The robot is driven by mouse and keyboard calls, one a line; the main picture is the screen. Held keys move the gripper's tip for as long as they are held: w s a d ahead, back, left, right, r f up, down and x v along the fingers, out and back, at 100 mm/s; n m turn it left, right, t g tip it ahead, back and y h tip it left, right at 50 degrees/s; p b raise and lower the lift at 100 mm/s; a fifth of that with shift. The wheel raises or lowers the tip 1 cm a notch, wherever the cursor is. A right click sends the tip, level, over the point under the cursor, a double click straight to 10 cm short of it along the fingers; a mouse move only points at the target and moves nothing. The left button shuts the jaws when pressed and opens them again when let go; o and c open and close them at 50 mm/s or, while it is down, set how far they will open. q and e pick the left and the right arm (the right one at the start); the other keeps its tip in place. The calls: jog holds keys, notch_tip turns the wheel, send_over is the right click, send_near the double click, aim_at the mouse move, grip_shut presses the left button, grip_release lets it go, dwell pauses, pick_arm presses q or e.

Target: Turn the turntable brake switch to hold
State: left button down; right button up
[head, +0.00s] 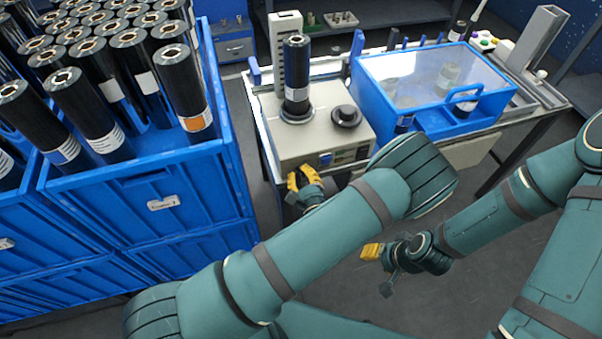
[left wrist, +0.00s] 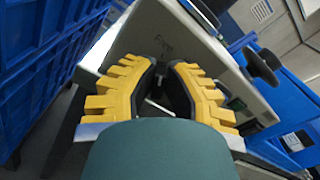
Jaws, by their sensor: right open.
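The turntable unit is a beige box (head: 290,150) on the bench, with a black roll (head: 297,75) standing upright on it. I cannot tell which part is the brake switch. My left gripper (head: 301,180), with yellow fingers, is low in front of the box's front left. In the left wrist view its fingertips (left wrist: 164,65) lie close together against the box face (left wrist: 180,45), with a narrow gap; contact is unclear. My right gripper (head: 371,252) is open, low and away from the bench.
Blue crates (head: 160,180) full of upright black rolls stand close on the left. A black round knob (head: 346,115) sits on the box top. A blue case with a clear lid (head: 435,75) stands to the right. Floor shows below the bench.

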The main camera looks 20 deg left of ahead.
dwell(0.4)
pick_arm(q)
jog(key=shift+d+r+m+p, duration=0.1)
jog(key=shift+r+m+p, duration=0.1)
jog(key=shift+m+p, duration=0.8)
jog(key=shift+w+d+f+m+p, duration=0.1)
jog(key=shift+m+p, duration=0.45)
jog(key=shift+m, duration=1.1)
jog(key=shift+w+d+r+m+p, duration=0.15)
jog(key=shift+m+p, duration=0.45)
jog(key=shift+m, duration=1.1)
jog(key=shift+w+d+f+m+p, duration=0.15)
jog(key=shift+m+p, duration=0.4)
jog(key=shift+m, duration=1.1)
jog(key=c, duration=1)
grip_release()
jog(key=shift+f, duration=0.1)
